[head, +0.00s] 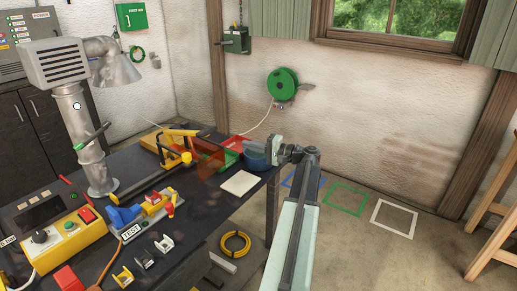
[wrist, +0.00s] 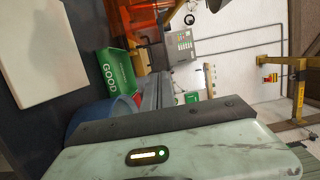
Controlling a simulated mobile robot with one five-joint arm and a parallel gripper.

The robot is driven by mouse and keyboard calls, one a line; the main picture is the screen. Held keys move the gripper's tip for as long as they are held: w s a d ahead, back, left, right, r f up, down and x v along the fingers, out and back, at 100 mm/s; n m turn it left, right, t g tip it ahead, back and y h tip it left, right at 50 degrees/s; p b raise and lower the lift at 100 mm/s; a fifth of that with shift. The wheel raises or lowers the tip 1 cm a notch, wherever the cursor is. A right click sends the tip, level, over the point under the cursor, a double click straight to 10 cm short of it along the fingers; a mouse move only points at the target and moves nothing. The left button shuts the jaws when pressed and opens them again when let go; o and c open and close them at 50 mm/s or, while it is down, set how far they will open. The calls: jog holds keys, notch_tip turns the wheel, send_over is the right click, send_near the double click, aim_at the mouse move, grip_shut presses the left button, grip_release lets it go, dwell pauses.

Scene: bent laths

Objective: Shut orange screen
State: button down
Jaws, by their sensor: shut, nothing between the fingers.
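The orange screen (head: 212,164) is a see-through panel on the dark bench, standing beside a yellow-framed device (head: 176,147). In the wrist view an orange see-through surface (wrist: 146,20) shows at the top, partly cut off. I cannot tell how far the screen is swung. My gripper (head: 272,146) is at the bench's right end, to the right of the screen and apart from it. It is close to a blue round tub (head: 257,157). In the wrist view its fingers (wrist: 157,88) are together and empty, pointing toward the orange surface.
A green tray marked GOOD (wrist: 117,76) lies by the blue tub. A pale pad (head: 239,183) lies at the bench's front edge. A metal duct (head: 82,135) and a yellow control box (head: 62,231) stand left. Floor on the right has marked squares (head: 345,198).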

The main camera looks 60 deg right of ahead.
aim_at(215, 143)
jog(key=shift+w+a, duration=1)
jog(key=shift+w, duration=0.95)
jog(key=shift+w+a, duration=1.05)
jog(key=shift+w, duration=0.95)
jog(key=shift+w+a, duration=1)
jog(key=shift+w, duration=0.95)
